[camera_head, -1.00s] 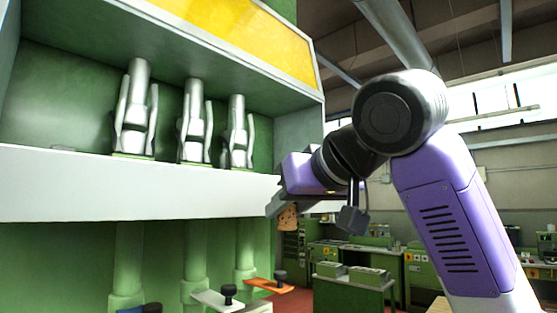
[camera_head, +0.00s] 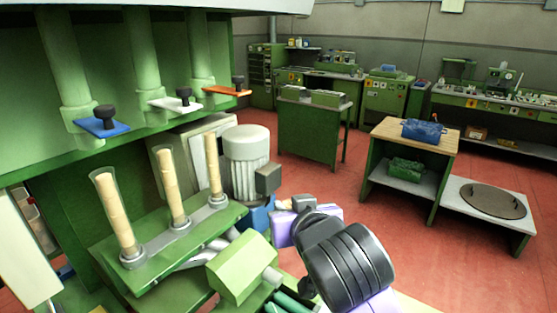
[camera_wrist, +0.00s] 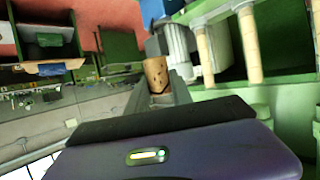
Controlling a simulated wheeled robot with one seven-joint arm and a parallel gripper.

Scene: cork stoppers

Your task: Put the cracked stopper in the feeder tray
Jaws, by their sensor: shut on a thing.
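My gripper (camera_wrist: 160,88) is shut on a tan cork stopper (camera_wrist: 156,72), which sits between the fingertips in the wrist view. The stopper's side has dark marks; I cannot tell whether they are cracks. In the head view my gripper (camera_head: 294,205) points away from the camera, beyond my dark wrist joint, and the stopper is hard to make out there. No tray is plainly marked as the feeder tray. A blue open container (camera_head: 430,131) stands on a wooden-topped bench, and a green container (camera_head: 406,170) sits on the shelf below it.
A green machine stands at left, with cork-filled tubes (camera_head: 169,187) on a sloping green base (camera_head: 185,240). Blue, white and orange slides (camera_head: 226,91) are above them. A grey ribbed motor (camera_head: 247,160) is beside my gripper. A round dark plate (camera_head: 492,200) lies on a low table. Red floor (camera_head: 340,200) is open between.

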